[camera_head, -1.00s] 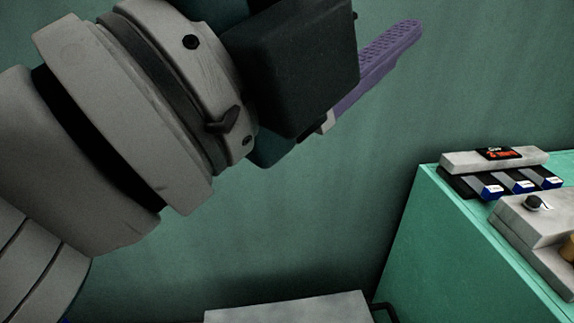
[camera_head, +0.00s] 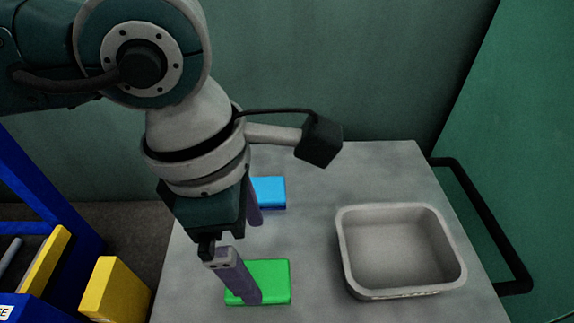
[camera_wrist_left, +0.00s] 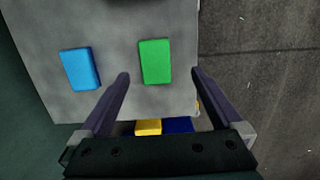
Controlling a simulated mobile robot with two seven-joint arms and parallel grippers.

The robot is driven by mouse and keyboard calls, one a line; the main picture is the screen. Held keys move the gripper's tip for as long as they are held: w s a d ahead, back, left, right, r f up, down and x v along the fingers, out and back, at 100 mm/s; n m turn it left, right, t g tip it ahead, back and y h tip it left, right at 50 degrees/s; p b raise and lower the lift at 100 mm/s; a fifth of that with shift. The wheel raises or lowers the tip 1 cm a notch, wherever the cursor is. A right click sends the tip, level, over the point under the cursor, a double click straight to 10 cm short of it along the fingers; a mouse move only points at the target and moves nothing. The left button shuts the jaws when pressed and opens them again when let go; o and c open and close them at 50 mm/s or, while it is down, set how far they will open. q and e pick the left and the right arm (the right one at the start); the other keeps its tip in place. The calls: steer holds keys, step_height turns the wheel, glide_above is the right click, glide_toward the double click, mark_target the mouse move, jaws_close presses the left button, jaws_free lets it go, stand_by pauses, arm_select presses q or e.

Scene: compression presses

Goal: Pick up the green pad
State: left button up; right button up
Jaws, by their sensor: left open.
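The green pad (camera_head: 272,280) lies flat on the grey table near its front left part, partly hidden by a finger of my left gripper in the head view. My left gripper (camera_head: 247,250) is open and empty, pointing down above the table. In the left wrist view the green pad (camera_wrist_left: 155,61) shows ahead of and between the two fingers of the left gripper (camera_wrist_left: 160,74), apart from them. A blue pad (camera_head: 268,192) lies behind the green one; it also shows in the left wrist view (camera_wrist_left: 80,69). My right gripper is not in view.
A grey bin (camera_head: 398,290) stands on the right of the table (camera_head: 330,165). A blue frame and yellow blocks (camera_head: 115,288) stand left of the table. A black handle (camera_head: 490,225) sticks out from the green cabinet at the right. The table between pads and bin is clear.

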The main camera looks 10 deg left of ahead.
arm_select(q)
steer(key=b, duration=0.3)
glide_above(257, 278)
steer(key=f, duration=0.5)
steer(key=shift+s+d+f, duration=0.1)
steer(key=shift+s+f, duration=0.15)
steer(key=f+b, duration=0.1)
steer(key=f, duration=0.1)
steer(key=f+b, duration=0.1)
steer(key=f, duration=0.2)
steer(key=shift+w+a+b, duration=0.2)
steer(key=shift+b, duration=0.2)
steer(key=shift+r, duration=0.1)
steer(key=c, duration=1.2)
step_height(257, 278, up, 20)
steer(key=p, duration=0.9)
steer(key=shift+c, duration=0.2)
